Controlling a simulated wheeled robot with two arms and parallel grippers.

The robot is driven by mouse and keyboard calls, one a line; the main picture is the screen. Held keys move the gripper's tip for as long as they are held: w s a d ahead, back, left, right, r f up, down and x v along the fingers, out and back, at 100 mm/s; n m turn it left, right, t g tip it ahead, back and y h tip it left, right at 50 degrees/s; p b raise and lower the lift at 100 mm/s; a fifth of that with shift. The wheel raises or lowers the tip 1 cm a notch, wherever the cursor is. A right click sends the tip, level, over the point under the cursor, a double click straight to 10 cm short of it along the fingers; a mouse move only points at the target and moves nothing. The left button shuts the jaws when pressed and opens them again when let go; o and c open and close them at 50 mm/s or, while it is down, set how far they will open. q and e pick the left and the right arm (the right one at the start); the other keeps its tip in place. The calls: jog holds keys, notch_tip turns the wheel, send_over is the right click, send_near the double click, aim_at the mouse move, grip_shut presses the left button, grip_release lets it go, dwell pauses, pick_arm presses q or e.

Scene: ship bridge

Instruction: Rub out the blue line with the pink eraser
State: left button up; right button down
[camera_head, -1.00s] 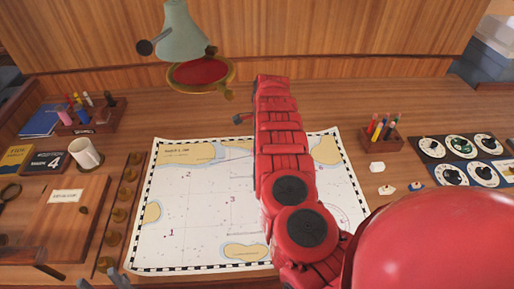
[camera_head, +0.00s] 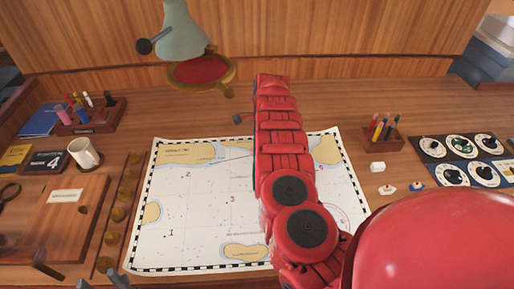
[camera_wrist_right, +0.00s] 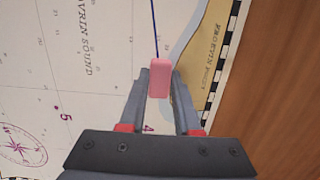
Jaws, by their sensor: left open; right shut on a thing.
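The pink eraser (camera_wrist_right: 160,78) is held between the fingertips of my right gripper (camera_wrist_right: 161,86), which is shut on it over the paper chart (camera_wrist_right: 100,110). The thin dark blue line (camera_wrist_right: 154,25) runs from the top edge of the right wrist view down to the eraser's far end. I cannot tell whether the eraser touches the paper. In the head view my red right arm crosses the chart (camera_head: 190,225) and hides the right gripper and eraser. My left gripper (camera_head: 105,283) is open and empty at the bottom left, partly cut off by the frame edge.
A lamp (camera_head: 182,38) stands behind the chart. A pencil holder (camera_head: 382,138), small white pieces (camera_head: 377,166) and dial panels (camera_head: 458,147) are on the right. A mug (camera_head: 84,153), pen rack (camera_head: 90,120) and wooden board (camera_head: 65,220) are on the left.

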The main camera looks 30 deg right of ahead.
aim_at(236, 159)
dwell(0.3)
jog(key=shift+w+a, duration=0.15)
jog(key=shift+a, duration=1.1)
jog(key=shift+w+a, duration=0.2)
jog(key=shift+a, duration=0.4)
jog(key=shift+w+a, duration=0.15)
jog(key=shift+a, duration=0.45)
jog(key=shift+w+a+p, duration=0.25)
jog(key=shift+a+p, duration=0.05)
jog(key=shift+a, duration=0.9)
